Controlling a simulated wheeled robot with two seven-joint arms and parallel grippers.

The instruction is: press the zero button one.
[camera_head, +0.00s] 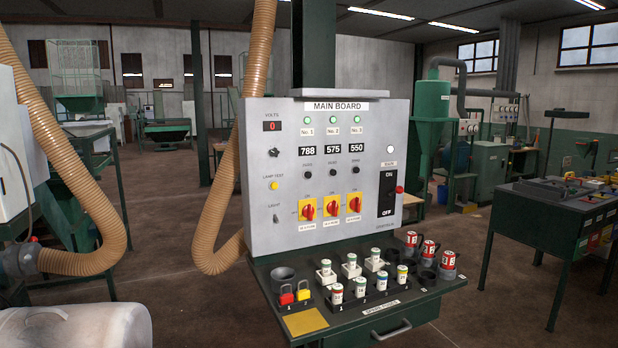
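The grey main board (275,210) stands upright in the middle of the head view. Three displays on it read 788, 575 and 550 under No. 1, No. 2 and No. 3. A small round black button (307,175) sits below the 788 display, with a tiny label that is hard to read; I take it as zero button one. Similar black buttons sit below the 575 display (333,172) and the 550 display (355,170). Nothing covers these buttons. Neither of my grippers is in view.
Red-and-yellow rotary switches (331,208) sit below the buttons. A dark shelf (380,318) with several small labelled cylinders and padlocks juts out under the board. A tan hose (215,225) hangs at its left. A white rounded object (75,325) is at lower left.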

